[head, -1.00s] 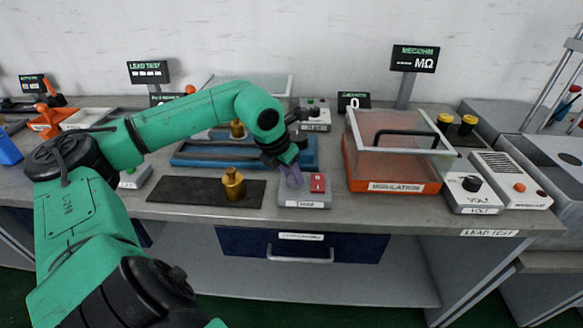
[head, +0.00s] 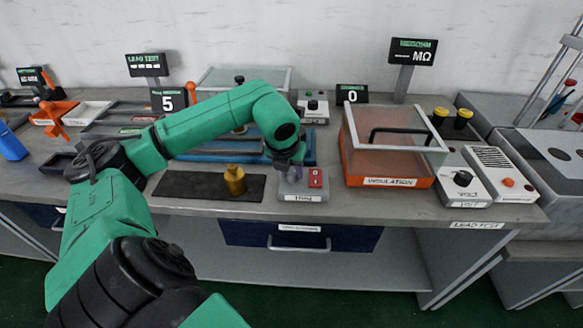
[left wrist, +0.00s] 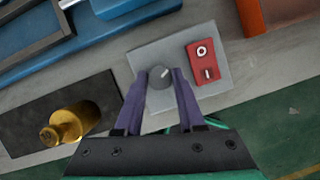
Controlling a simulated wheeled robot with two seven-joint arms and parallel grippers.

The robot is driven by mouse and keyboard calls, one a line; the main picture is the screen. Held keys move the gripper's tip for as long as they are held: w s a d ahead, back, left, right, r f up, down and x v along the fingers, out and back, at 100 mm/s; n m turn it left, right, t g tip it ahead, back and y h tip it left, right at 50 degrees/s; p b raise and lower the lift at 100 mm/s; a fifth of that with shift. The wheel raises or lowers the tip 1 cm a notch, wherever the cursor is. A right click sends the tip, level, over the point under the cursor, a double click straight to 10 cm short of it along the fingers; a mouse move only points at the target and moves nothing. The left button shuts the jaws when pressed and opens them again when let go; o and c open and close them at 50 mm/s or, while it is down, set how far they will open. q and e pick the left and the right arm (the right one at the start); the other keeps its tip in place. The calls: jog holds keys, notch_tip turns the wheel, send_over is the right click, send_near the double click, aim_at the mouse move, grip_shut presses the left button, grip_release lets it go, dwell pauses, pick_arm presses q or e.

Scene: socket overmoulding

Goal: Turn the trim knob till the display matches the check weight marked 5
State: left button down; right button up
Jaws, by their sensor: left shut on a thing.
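The trim knob (left wrist: 160,77) is a dark grey round knob with a light pointer line, on a grey box (left wrist: 215,55) that also bears a red switch (left wrist: 205,62). My left gripper (left wrist: 160,78) has its purple fingers shut on the knob's sides. In the head view my left gripper (head: 292,172) largely hides the knob. A black display (head: 168,100) behind my left arm reads 5; its small heading is too blurred to read. My right gripper is out of view.
Another display (head: 352,94) at the back reads 0. An orange insulation box (head: 385,172) with a clear lid stands right of the knob box. A blue tray (head: 300,148) lies behind it.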

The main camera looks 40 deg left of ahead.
pick_arm(q)
jog(key=c, duration=0.5)
grip_release()
jog(key=p+v, duration=0.1)
jog(key=v, duration=1.3)
jog(key=shift+s+r+p, duration=0.1)
jog(key=shift+r+p, duration=0.15)
jog(key=shift+p, duration=0.05)
